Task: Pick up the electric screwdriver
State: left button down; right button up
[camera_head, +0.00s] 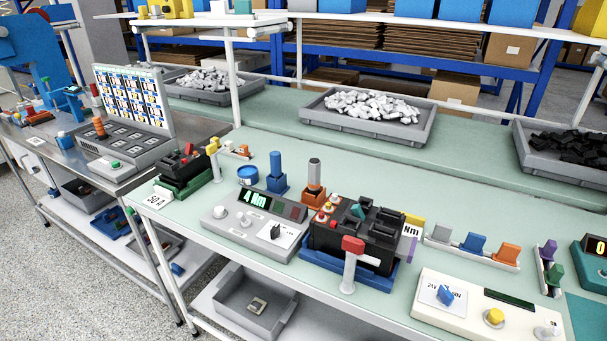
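No tool here is marked as the electric screwdriver, so I cannot tell for certain which one it is. Two upright handle-like tools stand at the back of the green bench: a blue one (275,165) in a blue holder, and a grey-topped one with an orange band (314,172) in an orange-brown holder. In front of them is a grey control box (255,222) with a display reading 4 Nm and a knob. Neither of my grippers is in view.
A black breaker-like unit (370,225) sits in a blue fixture with a red-tipped white lever (350,262) before it. A cream box with knobs (470,315) stands to the right. Grey trays (368,130) line the back; a grey bin (245,300) sits below.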

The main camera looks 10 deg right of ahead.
aim_at(314, 183)
jog(key=i+j+z, duration=0.1)
jog(key=j, duration=0.25)
jog(key=i+j, duration=0.3)
jog(key=i+j+z, duration=0.15)
jog(key=j, duration=0.25)
jog(key=i+j, duration=0.15)
jog(key=j, duration=0.25)
jog(key=i+j+z, duration=0.15)
jog(key=j, duration=0.2)
